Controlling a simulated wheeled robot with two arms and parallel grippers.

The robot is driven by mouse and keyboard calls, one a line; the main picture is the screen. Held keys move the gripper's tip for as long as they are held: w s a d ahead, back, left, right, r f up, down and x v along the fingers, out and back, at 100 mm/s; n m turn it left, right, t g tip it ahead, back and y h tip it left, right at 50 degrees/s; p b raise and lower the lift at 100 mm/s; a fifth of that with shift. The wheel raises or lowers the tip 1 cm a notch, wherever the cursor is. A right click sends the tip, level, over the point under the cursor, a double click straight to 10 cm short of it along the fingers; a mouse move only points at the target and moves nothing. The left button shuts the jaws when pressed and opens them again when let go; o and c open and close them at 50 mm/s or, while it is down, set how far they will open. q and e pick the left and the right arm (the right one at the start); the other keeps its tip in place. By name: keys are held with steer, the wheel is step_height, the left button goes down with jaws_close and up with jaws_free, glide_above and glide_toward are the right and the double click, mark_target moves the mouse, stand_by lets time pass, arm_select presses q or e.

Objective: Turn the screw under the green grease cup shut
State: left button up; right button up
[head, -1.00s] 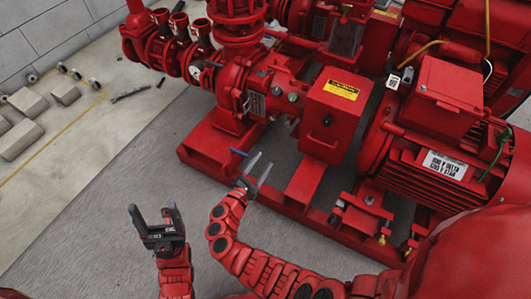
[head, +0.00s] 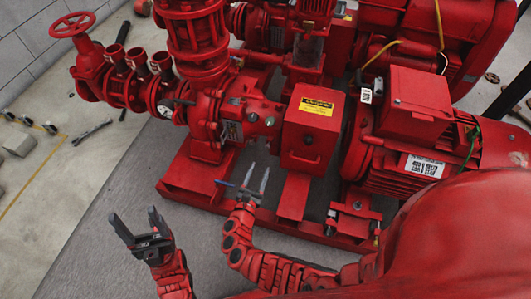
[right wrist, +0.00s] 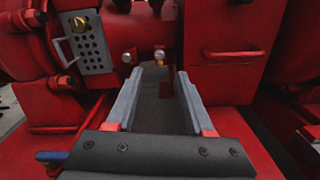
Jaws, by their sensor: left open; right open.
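I cannot make out a green grease cup or its screw in either view. Two small pale round fittings, the left one (head: 252,117) and the right one (head: 269,121), sit on the red pump's bearing housing; the right wrist view shows them too, at left (right wrist: 127,57) and right (right wrist: 160,55). My right gripper (head: 257,168) is open and empty in front of the pump, below these fittings in the picture. In the right wrist view its fingers (right wrist: 159,73) point toward the housing, with nothing between them. My left gripper (head: 134,216) is open and empty over the grey floor.
A red guard box with a yellow label (head: 316,106) stands right of the fittings. The motor (head: 408,160) is further right. A blue handle (head: 224,183) sticks out left of my right gripper. The red base frame (head: 190,200) runs below.

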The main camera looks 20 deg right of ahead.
mark_target(267, 148)
steer(key=b+x, duration=0.2)
steer(key=x, duration=0.6)
steer(key=shift+f, duration=0.15)
steer(key=shift+w+d+b, duration=0.3)
steer(key=shift+w, duration=0.05)
jaws_close()
